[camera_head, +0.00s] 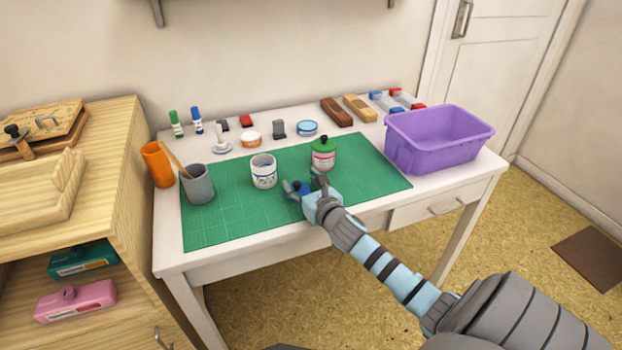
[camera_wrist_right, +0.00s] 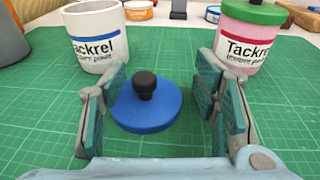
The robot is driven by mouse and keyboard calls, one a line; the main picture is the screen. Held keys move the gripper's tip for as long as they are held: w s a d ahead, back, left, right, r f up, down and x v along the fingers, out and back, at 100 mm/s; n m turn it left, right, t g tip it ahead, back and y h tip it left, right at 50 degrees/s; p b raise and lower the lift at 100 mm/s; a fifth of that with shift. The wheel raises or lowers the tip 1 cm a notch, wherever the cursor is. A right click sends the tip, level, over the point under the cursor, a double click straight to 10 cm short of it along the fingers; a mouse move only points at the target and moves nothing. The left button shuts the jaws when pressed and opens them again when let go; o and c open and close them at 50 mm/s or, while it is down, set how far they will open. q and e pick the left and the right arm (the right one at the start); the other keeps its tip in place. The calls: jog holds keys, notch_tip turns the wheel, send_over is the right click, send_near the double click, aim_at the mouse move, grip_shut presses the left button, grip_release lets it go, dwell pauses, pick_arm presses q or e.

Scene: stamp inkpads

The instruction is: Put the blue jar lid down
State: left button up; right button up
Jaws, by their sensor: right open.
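The blue jar lid (camera_wrist_right: 145,112) with a black knob lies flat on the green cutting mat (camera_wrist_right: 50,140), between the spread fingers of my right gripper (camera_wrist_right: 163,100). A gap shows on both sides of the lid, so my fingers look clear of it. In the head view the lid (camera_head: 298,187) is partly hidden by my right gripper (camera_head: 304,187). A white jar (camera_head: 263,174) with a blue band stands without a lid, behind and left of it. A jar with a green lid (camera_head: 323,155) stands behind and right. My left gripper is out of view.
A purple bin (camera_head: 438,150) stands at the table's right end. A grey cup (camera_head: 198,186) and an orange cup (camera_head: 158,164) stand at the left. Stamps and inkpads line the table's back. The mat's left front (camera_head: 225,225) is clear.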

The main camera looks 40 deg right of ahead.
jog(key=v, duration=0.4)
jog(key=p+v, duration=0.1)
jog(key=v, duration=0.2)
jog(key=p+v, duration=0.1)
jog(key=v, duration=0.3)
jog(key=shift+s+r, duration=0.25)
jog(key=shift+r, duration=0.1)
jog(key=shift+s, duration=0.15)
jog(key=shift+a, duration=0.1)
